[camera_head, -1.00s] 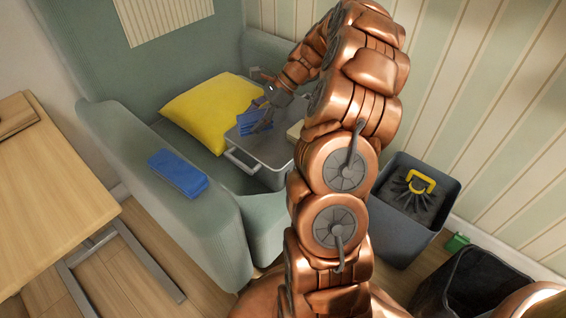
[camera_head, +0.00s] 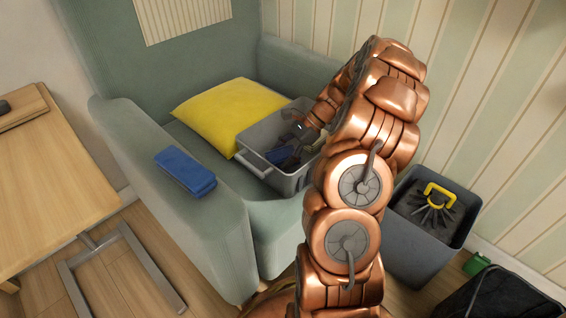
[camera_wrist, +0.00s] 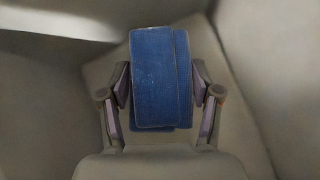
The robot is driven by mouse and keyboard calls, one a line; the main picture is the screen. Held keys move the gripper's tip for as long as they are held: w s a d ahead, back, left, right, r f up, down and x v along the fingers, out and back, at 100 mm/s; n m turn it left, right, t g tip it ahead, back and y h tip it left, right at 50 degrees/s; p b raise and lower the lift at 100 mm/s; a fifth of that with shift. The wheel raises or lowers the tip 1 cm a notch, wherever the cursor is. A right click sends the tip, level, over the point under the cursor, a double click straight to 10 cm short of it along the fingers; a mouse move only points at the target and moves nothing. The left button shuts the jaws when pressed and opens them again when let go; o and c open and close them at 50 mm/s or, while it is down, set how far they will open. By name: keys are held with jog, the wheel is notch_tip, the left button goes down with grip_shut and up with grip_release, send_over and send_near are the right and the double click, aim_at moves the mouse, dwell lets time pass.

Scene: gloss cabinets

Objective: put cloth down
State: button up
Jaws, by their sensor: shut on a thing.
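A folded blue cloth (camera_wrist: 160,78) is between the fingers of my gripper (camera_wrist: 161,90) in the wrist view. In the head view my gripper (camera_head: 296,143) is down inside the grey bin (camera_head: 288,182), with the dark blue held cloth (camera_head: 284,158) partly hidden. The bin stands on the seat of the green armchair (camera_head: 215,225). I cannot tell whether the held cloth touches the bin floor. Another folded blue cloth (camera_head: 185,171) lies on the left armrest, away from my gripper.
A yellow cushion (camera_head: 228,110) lies on the seat beside the bin. A wooden table (camera_head: 45,180) is at the left. A dark bin with a yellow-handled brush (camera_head: 437,200) stands on the floor at the right, near a small green object (camera_head: 477,264) and a black container (camera_head: 505,295).

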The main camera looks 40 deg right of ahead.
notch_tip(320, 180, down, 2)
jog(key=shift+f, duration=0.1)
jog(key=o, duration=1.2)
jog(key=shift+o, duration=0.2)
jog(key=p+v, duration=0.4)
jog(key=v, duration=0.8)
jog(key=shift+w, duration=0.1)
